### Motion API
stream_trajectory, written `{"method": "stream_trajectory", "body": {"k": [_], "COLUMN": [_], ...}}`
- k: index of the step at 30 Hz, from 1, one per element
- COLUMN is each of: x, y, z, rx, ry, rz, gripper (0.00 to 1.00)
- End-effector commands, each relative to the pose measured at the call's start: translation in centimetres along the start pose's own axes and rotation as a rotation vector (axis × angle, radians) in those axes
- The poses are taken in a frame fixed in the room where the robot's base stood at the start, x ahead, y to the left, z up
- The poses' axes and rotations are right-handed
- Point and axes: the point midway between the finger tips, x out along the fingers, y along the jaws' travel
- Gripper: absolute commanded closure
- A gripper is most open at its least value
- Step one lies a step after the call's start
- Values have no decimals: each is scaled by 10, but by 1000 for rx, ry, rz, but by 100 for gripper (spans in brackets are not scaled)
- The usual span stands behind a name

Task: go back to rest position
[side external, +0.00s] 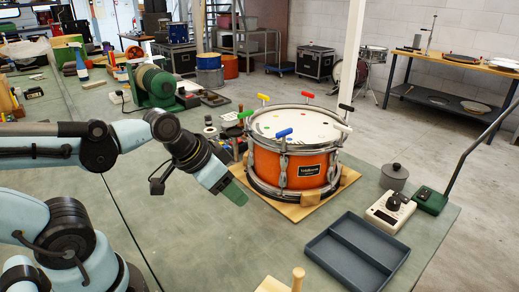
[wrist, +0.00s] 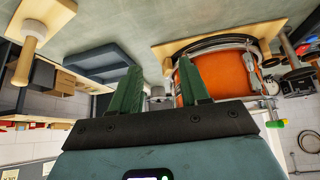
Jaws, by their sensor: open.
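My gripper (side external: 236,192) has green fingers and hangs over the bench to the left of the orange drum in the side view. In the wrist view my gripper (wrist: 162,82) shows its two green fingers spread apart with nothing between them. The orange snare drum (side external: 305,168) stands upright on a wooden board (side external: 300,211), apart from my gripper. Coloured T-shaped keys, such as a blue one (side external: 283,133), sit around its rim. The drum also shows in the wrist view (wrist: 226,76), behind the right finger.
A grey two-compartment tray (side external: 357,252) lies at the front right. A white meter (side external: 390,214), a grey lidded pot (side external: 394,177) and a lamp base (side external: 430,200) stand beside it. A wooden mallet (side external: 297,279) stands at the front edge.

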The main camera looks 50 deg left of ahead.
Motion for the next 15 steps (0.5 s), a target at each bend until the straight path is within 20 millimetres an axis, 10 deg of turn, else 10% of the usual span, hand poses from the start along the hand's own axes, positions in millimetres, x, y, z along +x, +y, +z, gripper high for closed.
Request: {"method": "stream_trajectory", "body": {"k": [15], "x": [-8], "y": [-15], "z": [-9], "rx": [-91], "ry": [46], "rz": [-94], "gripper": [55]}}
